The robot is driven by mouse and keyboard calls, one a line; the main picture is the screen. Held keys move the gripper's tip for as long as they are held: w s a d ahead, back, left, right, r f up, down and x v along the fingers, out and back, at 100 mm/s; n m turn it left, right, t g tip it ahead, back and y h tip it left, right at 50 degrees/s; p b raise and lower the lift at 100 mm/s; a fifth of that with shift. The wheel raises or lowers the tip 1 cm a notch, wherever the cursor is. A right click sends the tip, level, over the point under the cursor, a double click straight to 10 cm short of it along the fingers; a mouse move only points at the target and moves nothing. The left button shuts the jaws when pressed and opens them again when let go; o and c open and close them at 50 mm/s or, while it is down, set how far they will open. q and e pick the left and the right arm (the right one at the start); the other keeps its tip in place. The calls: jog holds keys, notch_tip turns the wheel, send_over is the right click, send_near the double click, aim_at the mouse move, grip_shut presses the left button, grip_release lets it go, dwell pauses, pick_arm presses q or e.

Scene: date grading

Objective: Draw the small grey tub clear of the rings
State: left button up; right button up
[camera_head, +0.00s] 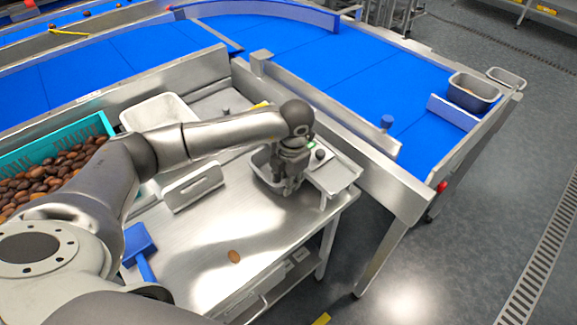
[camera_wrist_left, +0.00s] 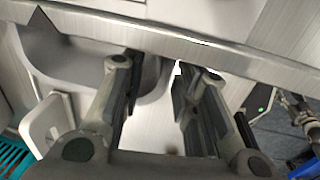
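A small grey tub (camera_head: 262,172) stands at the back right of the steel table, partly hidden behind my left gripper (camera_head: 288,188). In the left wrist view, a rounded grey tub (camera_wrist_left: 75,68) lies beyond the fingers, below a steel edge. My left gripper (camera_wrist_left: 160,78) points down at the tub's right side. Its two fingers are apart, with a clear gap between them. I cannot tell whether they touch the tub's wall. I cannot make out any rings. My right gripper is in neither view.
A steel ledge (camera_head: 335,174) with a dark knob adjoins the tub on the right. A slotted steel holder (camera_head: 193,186) stands left of it. A teal crate (camera_head: 92,127) of dates, a blue scoop (camera_head: 137,243) and a lone date (camera_head: 234,256) are nearer. The table front is mostly clear.

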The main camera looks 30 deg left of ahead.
pick_arm(q)
jog(key=shift+a+f, duration=0.1)
jog(key=shift+f, duration=1.2)
jog(key=shift+c, duration=0.2)
grip_shut()
